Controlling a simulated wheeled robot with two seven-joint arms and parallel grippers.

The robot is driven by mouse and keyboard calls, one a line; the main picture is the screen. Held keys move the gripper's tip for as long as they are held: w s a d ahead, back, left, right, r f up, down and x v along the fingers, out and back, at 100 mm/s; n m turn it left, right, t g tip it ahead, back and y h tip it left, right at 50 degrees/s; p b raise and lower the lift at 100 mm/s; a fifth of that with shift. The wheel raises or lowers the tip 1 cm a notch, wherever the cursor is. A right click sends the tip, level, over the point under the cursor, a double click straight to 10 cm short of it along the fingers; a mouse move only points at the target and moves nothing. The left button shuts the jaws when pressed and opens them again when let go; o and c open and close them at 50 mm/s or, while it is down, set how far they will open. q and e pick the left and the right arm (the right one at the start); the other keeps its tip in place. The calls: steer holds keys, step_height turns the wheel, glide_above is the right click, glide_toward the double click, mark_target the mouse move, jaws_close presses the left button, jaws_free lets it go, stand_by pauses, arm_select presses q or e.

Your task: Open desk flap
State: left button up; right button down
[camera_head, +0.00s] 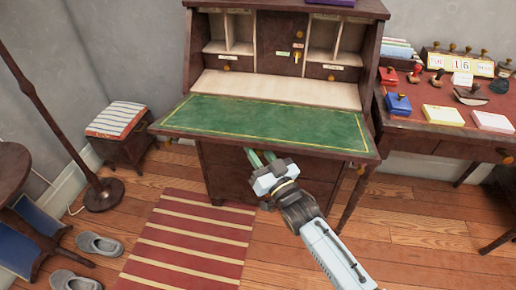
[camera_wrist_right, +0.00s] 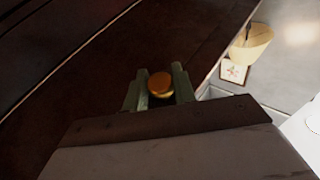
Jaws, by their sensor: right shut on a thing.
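The desk flap (camera_head: 265,122) is lowered and lies about level, its green inner face with gold border turned up. My right gripper (camera_head: 262,158) is at the flap's front edge, near its middle, with its fingers just below the edge. In the right wrist view my right gripper (camera_wrist_right: 159,88) is shut on a round brass knob (camera_wrist_right: 160,82) on the dark wood flap (camera_wrist_right: 95,75). The knob is hidden in the head view. My left gripper is in neither view.
The desk's inner compartments (camera_head: 272,42) are exposed behind the flap. A side table (camera_head: 430,122) with stamps and boxes stands at right. A striped stool (camera_head: 122,118), a lamp stand (camera_head: 103,194) and slippers (camera_head: 98,244) are at left. A striped rug (camera_head: 190,240) lies in front.

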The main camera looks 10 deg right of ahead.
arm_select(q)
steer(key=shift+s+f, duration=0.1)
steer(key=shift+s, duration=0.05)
arm_select(e)
steer(key=shift+w+r, duration=0.1)
steer(key=shift+r, duration=0.3)
steer(key=c, duration=1.2)
jaws_free()
steer(key=shift+f, duration=0.1)
steer(key=shift+s+f, duration=0.1)
steer(key=shift+s, duration=0.3)
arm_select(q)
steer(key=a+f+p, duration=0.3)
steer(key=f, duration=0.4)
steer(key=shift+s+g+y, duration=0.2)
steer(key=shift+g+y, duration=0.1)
arm_select(e)
steer(key=v, duration=1.3)
steer(key=shift+f, duration=0.15)
